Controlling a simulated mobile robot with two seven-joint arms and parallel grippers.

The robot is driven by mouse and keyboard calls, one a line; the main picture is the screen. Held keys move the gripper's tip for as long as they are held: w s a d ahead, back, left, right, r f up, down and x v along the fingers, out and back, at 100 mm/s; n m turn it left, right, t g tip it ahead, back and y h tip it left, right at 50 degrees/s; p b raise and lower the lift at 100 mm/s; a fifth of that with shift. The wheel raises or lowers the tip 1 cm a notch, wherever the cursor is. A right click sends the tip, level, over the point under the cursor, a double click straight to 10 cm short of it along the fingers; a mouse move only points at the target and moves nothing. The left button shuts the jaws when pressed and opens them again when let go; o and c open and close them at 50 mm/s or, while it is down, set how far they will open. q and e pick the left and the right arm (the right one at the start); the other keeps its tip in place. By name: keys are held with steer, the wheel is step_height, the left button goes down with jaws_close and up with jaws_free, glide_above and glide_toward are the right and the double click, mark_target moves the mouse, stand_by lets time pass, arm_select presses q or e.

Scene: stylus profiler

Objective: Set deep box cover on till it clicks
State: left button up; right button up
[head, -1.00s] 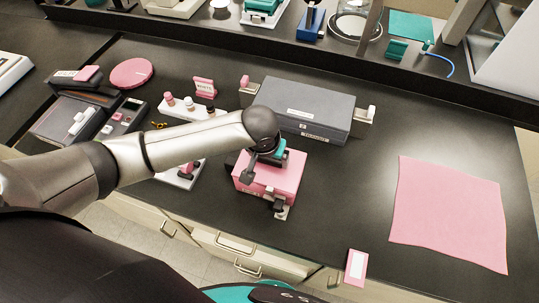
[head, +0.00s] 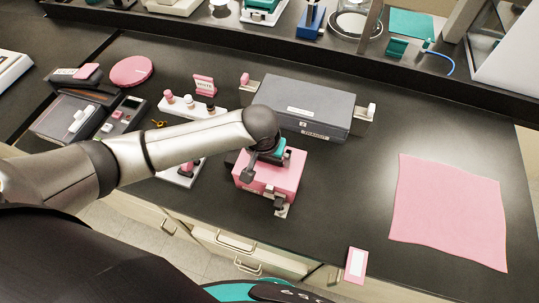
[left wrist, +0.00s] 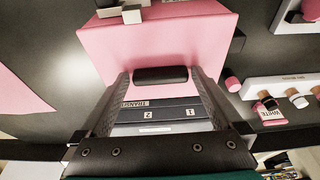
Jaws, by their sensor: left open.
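A pink box-shaped piece (head: 283,177), which looks like the deep cover, stands on the dark bench in front of the grey case. It has a metal latch at its front and also fills the top of the left wrist view (left wrist: 160,42). A black handle bar (left wrist: 160,75) shows at its near edge in that view. My left gripper (left wrist: 161,80) is open over it, one finger on each side of the bar. Whether the fingers touch the bar I cannot tell. My wrist hides part of the pink top in the head view. My right gripper is not in view.
The grey case (head: 303,100) labelled TRANSIT stands close behind. To the left are a white rack (head: 192,108) with small knobs, a pink disc (head: 131,71) and a grey instrument (head: 75,117). A pink cloth (head: 448,212) lies at right; the bench between is clear.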

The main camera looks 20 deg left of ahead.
mark_target(270, 160)
arm_select(q)
steer(key=shift+r+p, duration=1.45)
steer(key=shift+p, duration=0.2)
steer(key=shift+r, duration=2.1)
steer(key=shift+r, duration=0.1)
steer(key=shift+r, duration=0.25)
steer(key=v, duration=1.4)
steer(key=shift+r, duration=0.25)
steer(key=shift+s, duration=0.1)
